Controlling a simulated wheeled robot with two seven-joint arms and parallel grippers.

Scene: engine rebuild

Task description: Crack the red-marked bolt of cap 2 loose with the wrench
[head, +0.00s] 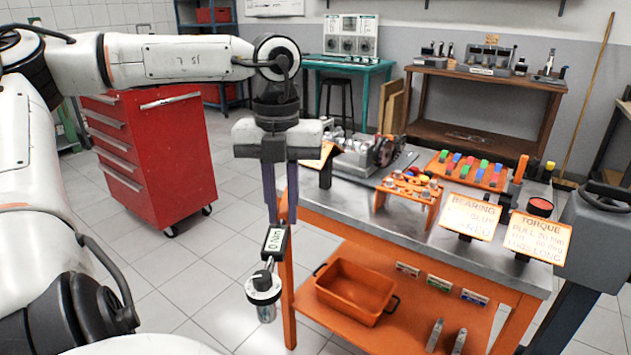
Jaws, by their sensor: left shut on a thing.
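My left gripper (279,219) points down at the left front corner of the workbench and is shut on the torque wrench (265,286). The wrench hangs below the fingers, with a display reading 0 Nm and a round white and black head at its lower end, clear of the bench. The engine block (352,160) lies on the back left of the bench top, to the right of the gripper and apart from the wrench. Cap 2 and its red-marked bolt are too small to make out. My right gripper is out of view.
The steel-topped workbench (380,222) carries an orange stand (411,193), a rack of coloured pieces (468,170) and sign plates reading BEARING (470,215) and TORQUE (538,238). An orange bin (355,291) sits on the lower shelf. A red tool cabinet (150,150) stands behind left.

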